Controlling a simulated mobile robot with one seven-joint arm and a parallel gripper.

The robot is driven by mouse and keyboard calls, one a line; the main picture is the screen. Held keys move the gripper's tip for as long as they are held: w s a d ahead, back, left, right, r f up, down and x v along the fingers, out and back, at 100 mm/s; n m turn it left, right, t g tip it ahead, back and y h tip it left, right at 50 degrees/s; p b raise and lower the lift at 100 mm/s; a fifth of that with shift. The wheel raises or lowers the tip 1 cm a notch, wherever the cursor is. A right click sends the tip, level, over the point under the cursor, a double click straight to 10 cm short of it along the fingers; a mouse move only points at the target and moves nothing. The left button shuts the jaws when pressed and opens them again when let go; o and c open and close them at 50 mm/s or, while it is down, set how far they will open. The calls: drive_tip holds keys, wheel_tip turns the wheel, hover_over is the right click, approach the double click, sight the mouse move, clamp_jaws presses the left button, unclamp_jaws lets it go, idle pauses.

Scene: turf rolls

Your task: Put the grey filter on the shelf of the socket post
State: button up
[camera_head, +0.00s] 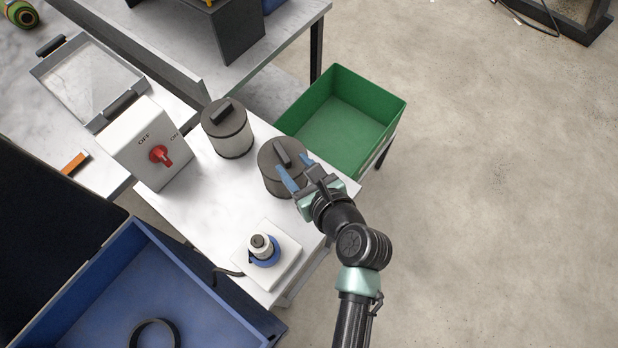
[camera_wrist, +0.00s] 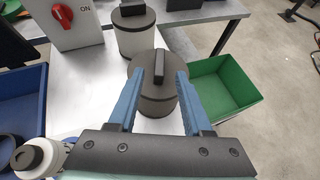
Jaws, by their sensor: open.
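A grey filter (camera_head: 278,182), a squat cylinder with a dark lid and a raised bar handle, stands upright on a white top (camera_head: 205,215). In the wrist view the grey filter (camera_wrist: 157,98) lies straight ahead. My gripper (camera_head: 291,172) is open over its lid. In the wrist view the blue fingers of my gripper (camera_wrist: 160,78) lie either side of the bar handle, with gaps. I cannot tell how deep they reach. A white block with a blue-ringed round fitting (camera_head: 263,251) stands at the front of the white top. I cannot clearly identify the socket post's shelf.
A second, paler filter with a dark lid (camera_head: 228,130) stands close behind and left. A white switch box with a red knob (camera_head: 147,145) is farther left. A green bin (camera_head: 345,130) adjoins the top's right side; a blue bin (camera_head: 150,268) is at front left.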

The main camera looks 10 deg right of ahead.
drive_tip(key=v, duration=0.7)
drive_tip(key=w+r+n+t+h, duration=0.15)
drive_tip(key=w+r+n, duration=0.35)
drive_tip(key=r, duration=0.5)
drive_tip(key=w+r+n+t, duration=0.3)
drive_tip(key=r+n, duration=0.3)
drive_tip(key=r, duration=0.3)
drive_tip(key=w+r+n+t+h, duration=0.1)
drive_tip(key=w+r+n+t, duration=0.25)
drive_tip(key=r+n, duration=0.45)
drive_tip(key=s+a+r+n+t, duration=0.1)
drive_tip(key=s+r+n+t, duration=0.1)
drive_tip(key=r, duration=0.8)
drive_tip(key=s+a+r+n+t+h, duration=0.1)
drive_tip(key=s+r+n+t, duration=0.2)
drive_tip(key=r+n, duration=0.3)
drive_tip(key=s+a+r+n+t+h, duration=0.1)
drive_tip(key=s+a+r+n+t, duration=0.1)
drive_tip(key=r, duration=1.2)
drive_tip(key=s+n+t, duration=0.1)
drive_tip(key=s+n, duration=0.1)
drive_tip(key=s, duration=0.1)
drive_tip(key=shift+r+n, duration=0.2)
drive_tip(key=shift+n, duration=0.1)
